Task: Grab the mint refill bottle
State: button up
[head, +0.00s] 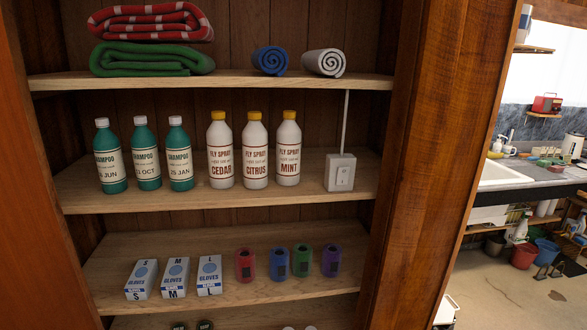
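The mint bottle (288,150) is white with a yellow cap and a label reading "FLY SPRAY" and "MINT". It stands upright on the middle shelf (230,198) of a wooden cupboard. It is the rightmost of three matching bottles. The citrus bottle (255,152) stands just to its left, and the cedar bottle (220,152) is left of that. The mint bottle's front is unobstructed.
A white switch box (340,172) with a conduit is right of the mint bottle. Green shampoo bottles (146,156) stand left. Rolled cloths (270,60) lie above; glove boxes (175,278) and coloured rolls (280,264) sit below. The cupboard's right side panel (430,150) borders the shelves.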

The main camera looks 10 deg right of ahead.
aim_at(289, 134)
jog(key=u, duration=0.05)
jog(key=k, duration=0.45)
jog(key=z, duration=0.5)
jog(key=i, duration=2)
jog(key=u, duration=0.55)
